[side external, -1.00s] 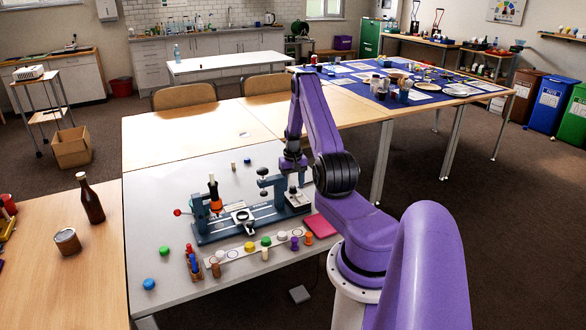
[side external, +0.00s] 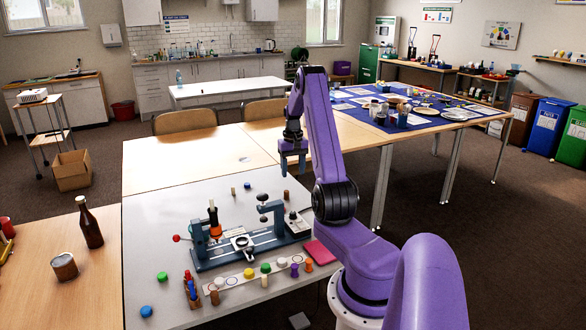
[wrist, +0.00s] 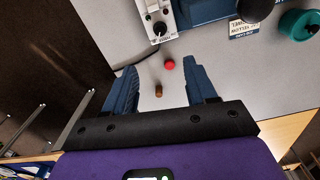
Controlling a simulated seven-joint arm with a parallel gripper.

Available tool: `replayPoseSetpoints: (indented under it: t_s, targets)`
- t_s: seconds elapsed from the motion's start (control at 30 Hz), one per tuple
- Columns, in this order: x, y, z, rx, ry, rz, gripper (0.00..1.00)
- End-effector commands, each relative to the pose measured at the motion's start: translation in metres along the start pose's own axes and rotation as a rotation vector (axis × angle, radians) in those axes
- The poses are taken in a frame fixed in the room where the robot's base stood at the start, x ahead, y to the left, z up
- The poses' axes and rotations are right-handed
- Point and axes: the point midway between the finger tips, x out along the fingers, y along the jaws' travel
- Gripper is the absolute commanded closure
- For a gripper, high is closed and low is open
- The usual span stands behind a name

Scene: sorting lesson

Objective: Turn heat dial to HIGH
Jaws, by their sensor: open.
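A small white box (side external: 298,225) with a dark dial (side external: 293,215) on top stands at the right end of the blue-grey bench rig (side external: 243,250). In the wrist view the black dial (wrist: 160,28) shows near the top, on the white box (wrist: 154,8). Its printed marks are too small to read, so its setting cannot be told. My gripper (side external: 293,170) hangs above the table, behind and above the box, apart from it. In the wrist view its two blue fingers (wrist: 160,78) are spread, with nothing held between them. The dial lies beyond the fingertips.
A red round thing (wrist: 169,64) and a brown peg (wrist: 158,91) are on the table below the fingers. A pink pad (side external: 318,252) lies near the box. Several coloured pegs and caps stand on a white strip (side external: 228,283) in front of the rig.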

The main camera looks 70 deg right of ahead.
Motion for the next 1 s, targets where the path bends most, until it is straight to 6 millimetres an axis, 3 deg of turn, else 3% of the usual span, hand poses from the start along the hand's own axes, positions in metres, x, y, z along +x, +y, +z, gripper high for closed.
replayPoseSetpoints:
  t_s: [0.4, 0.77, 1.0]
  targets:
    - [-0.003, 0.0, 0.0, -0.014, 0.001, 0.0, 0.44]
    - [-0.002, -0.001, 0.0, -0.37, 0.001, 0.0, 0.44]
    - [0.02, -0.001, 0.0, -0.393, -0.002, -0.001, 0.44]
